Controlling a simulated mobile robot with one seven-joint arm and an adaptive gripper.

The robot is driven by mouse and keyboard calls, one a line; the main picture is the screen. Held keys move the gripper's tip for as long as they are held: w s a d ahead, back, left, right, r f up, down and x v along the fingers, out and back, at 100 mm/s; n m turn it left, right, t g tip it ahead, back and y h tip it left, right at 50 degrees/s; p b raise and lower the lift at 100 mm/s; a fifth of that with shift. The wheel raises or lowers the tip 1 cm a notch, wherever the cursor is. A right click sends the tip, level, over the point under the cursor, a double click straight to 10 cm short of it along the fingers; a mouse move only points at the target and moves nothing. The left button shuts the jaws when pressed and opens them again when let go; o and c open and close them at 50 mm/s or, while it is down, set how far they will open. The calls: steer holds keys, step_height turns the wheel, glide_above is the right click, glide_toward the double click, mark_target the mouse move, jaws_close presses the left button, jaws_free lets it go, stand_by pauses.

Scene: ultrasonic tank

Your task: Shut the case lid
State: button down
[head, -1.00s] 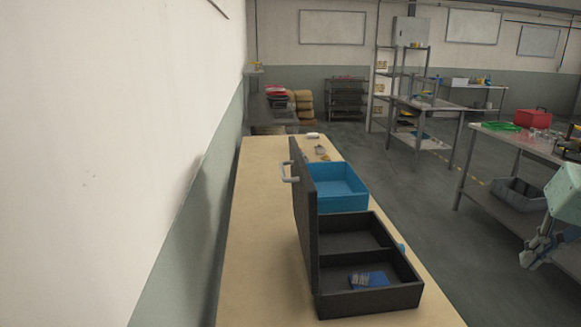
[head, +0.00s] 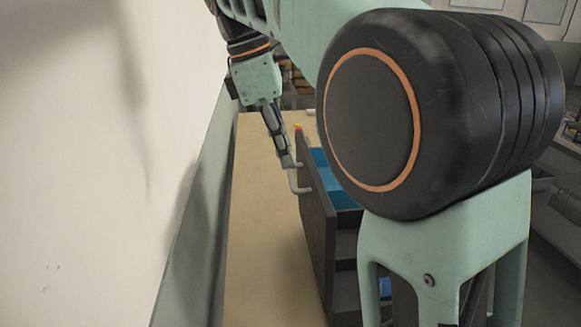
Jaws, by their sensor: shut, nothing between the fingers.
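The black case stands on the table, with its lid (head: 318,235) raised upright on the left side. A grey handle (head: 297,187) sticks out from the lid's left face. The case's open body (head: 345,265) shows only in part, because my arm covers much of it. A bit of a blue item (head: 385,287) shows inside. My gripper (head: 287,163) points down on the left side of the lid, right by the handle. Its fingers look closed, with nothing held. I cannot tell whether they touch the handle or lid.
A blue bin (head: 320,159) stands beyond the case, partly hidden. The wooden tabletop (head: 262,230) is clear left of the lid. A white wall (head: 90,160) runs close along the left. My arm blocks most of the right side.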

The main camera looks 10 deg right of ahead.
steer(key=d+f+n, duration=0.1)
steer(key=d+f, duration=0.3)
steer(key=f, duration=0.4)
steer(key=shift+d+f+b, duration=0.3)
stand_by(0.6)
